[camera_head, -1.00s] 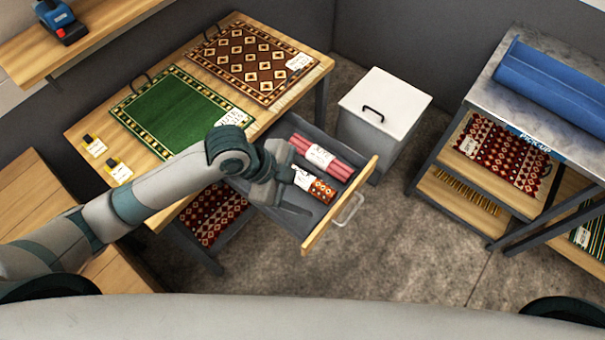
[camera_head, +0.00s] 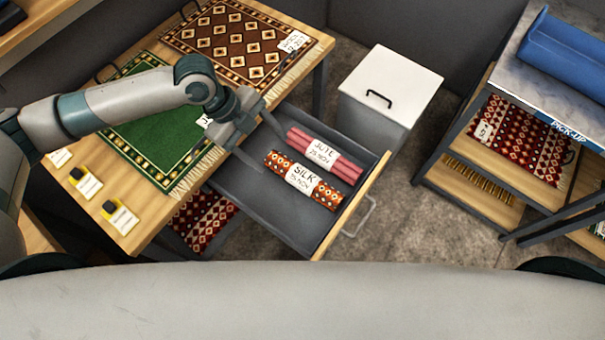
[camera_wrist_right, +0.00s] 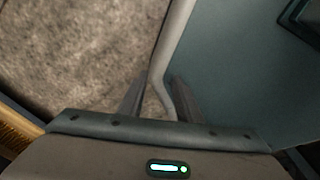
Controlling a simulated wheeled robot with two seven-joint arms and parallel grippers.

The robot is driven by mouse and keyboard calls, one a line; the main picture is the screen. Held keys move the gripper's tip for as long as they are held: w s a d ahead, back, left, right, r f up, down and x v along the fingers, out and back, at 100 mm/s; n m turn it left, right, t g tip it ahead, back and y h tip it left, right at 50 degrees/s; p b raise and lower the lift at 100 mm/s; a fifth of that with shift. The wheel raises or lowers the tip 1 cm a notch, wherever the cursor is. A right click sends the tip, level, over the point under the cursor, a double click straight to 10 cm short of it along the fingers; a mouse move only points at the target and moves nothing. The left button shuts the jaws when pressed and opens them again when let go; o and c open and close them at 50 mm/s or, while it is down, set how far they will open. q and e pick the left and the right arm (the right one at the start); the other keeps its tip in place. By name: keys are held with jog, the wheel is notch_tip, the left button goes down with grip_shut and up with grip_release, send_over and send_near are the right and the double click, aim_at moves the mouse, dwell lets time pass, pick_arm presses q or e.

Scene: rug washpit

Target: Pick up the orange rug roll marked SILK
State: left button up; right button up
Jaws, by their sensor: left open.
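The orange rug roll marked SILK (camera_head: 325,196) lies in the open drawer (camera_head: 265,205) under the table. It is orange-red with a dotted pattern and a white label. The pink roll marked JUTE (camera_head: 346,171) lies beside it, on its far side. My left gripper (camera_head: 268,148) is open and empty, with its fingers apart over the drawer's left part, up and left of the SILK roll. It appears apart from the roll. My right gripper (camera_wrist_right: 158,98) shows only in the right wrist view, fingers apart, with a pale bar visible between or behind them.
The wooden table (camera_head: 145,222) holds a green rug (camera_head: 155,130), a brown rug (camera_head: 235,45) and yellow-black tagged items. A white-lidded bin (camera_head: 390,85) stands behind the drawer. A rack marked PICK-UP (camera_head: 570,130) stands right. Floor between them is clear.

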pick_arm(q)
jog(key=p, duration=0.4)
send_near(299, 178)
jog(key=x, duration=0.5)
jog(key=shift+d+f, duration=0.1)
jog(key=shift+f, duration=0.1)
pick_arm(e)
jog(key=s+r, duration=0.2)
jog(key=r, duration=0.1)
jog(key=shift+s+d+r, duration=0.15)
jog(key=shift+r, duration=0.05)
jog(key=shift+r, duration=0.1)
